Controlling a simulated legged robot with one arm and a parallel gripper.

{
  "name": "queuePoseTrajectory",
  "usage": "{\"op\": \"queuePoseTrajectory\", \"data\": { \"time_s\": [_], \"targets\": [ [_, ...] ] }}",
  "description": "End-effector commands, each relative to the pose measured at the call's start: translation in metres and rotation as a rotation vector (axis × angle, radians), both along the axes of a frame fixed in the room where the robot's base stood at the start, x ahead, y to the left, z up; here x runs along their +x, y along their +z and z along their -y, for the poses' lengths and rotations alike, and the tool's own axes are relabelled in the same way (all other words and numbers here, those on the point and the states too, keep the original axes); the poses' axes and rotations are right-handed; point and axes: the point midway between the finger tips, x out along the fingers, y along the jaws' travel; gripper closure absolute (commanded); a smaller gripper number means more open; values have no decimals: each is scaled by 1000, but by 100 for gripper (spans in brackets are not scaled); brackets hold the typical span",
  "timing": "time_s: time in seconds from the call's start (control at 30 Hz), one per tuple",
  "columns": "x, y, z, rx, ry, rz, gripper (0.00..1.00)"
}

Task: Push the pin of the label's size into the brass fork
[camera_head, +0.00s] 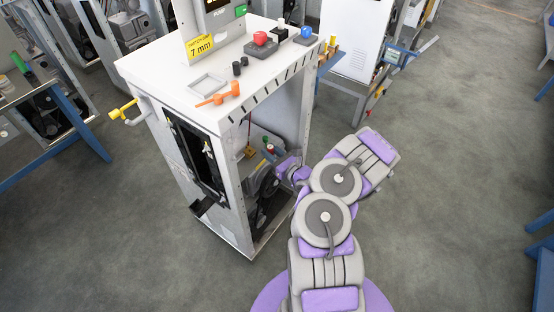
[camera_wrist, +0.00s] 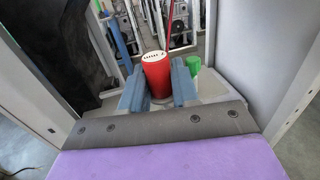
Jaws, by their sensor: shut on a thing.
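The yellow label (camera_head: 200,44) on the machine reads 7 mm. My gripper (camera_wrist: 158,84) reaches into the open lower bay of the white cabinet. In the wrist view its two blue-grey fingers are shut on a red pin (camera_wrist: 157,74), which stands about upright between them. The pin's white top carries small dark marking that I cannot read surely. A green pin (camera_wrist: 193,65) stands just right of the right finger. In the head view a small brass-coloured part (camera_head: 249,151) shows in the bay; I cannot tell whether it is the fork.
The cabinet's white top (camera_head: 170,70) bears a grey frame (camera_head: 208,84), an orange tool (camera_head: 217,94) and a red knob (camera_head: 260,38). Cabinet posts stand close on both sides of my gripper. A thin dark red rod (camera_wrist: 169,22) rises behind the pin.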

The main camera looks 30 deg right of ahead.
Motion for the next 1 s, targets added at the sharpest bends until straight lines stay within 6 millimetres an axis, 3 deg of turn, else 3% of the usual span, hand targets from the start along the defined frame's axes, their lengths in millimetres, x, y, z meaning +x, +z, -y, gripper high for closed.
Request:
{"op": "queuePoseTrajectory", "data": {
  "time_s": [1.0],
  "targets": [
    [87,-4,-33,-1,4,-2,100]
  ]
}}
